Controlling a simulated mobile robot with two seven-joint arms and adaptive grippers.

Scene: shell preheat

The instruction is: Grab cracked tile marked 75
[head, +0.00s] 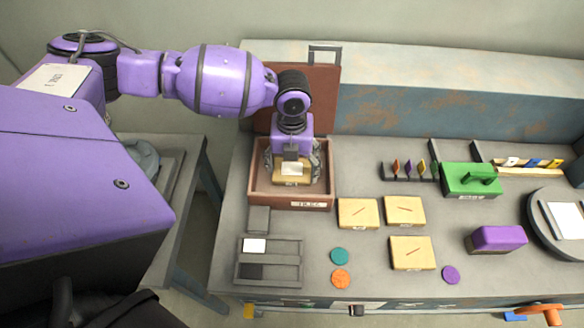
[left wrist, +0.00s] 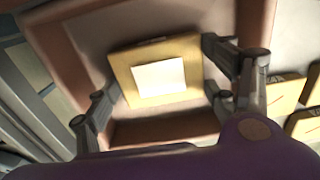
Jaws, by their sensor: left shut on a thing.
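My left gripper (head: 292,166) points down inside the brown tray (head: 259,200), with its fingers on two sides of a tan tile (head: 289,181). The tile has a plain white square on top and shows no crack; it also shows between the fingers in the left wrist view (left wrist: 124,77). The gripper is shut on it; whether the tile is lifted I cannot tell. Three tan tiles with dark crack lines lie right of the tray: one near it (head: 358,220), one at the back right (head: 404,216), one in front (head: 411,261). Their edge markings are too small to read. My right gripper is out of view.
A grey rack (head: 270,274) lies in front of the tray. Teal (head: 339,256), orange (head: 341,279) and purple (head: 451,274) discs lie near the front. A purple block (head: 498,239), a green box (head: 470,181) and a round device (head: 545,228) stand to the right.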

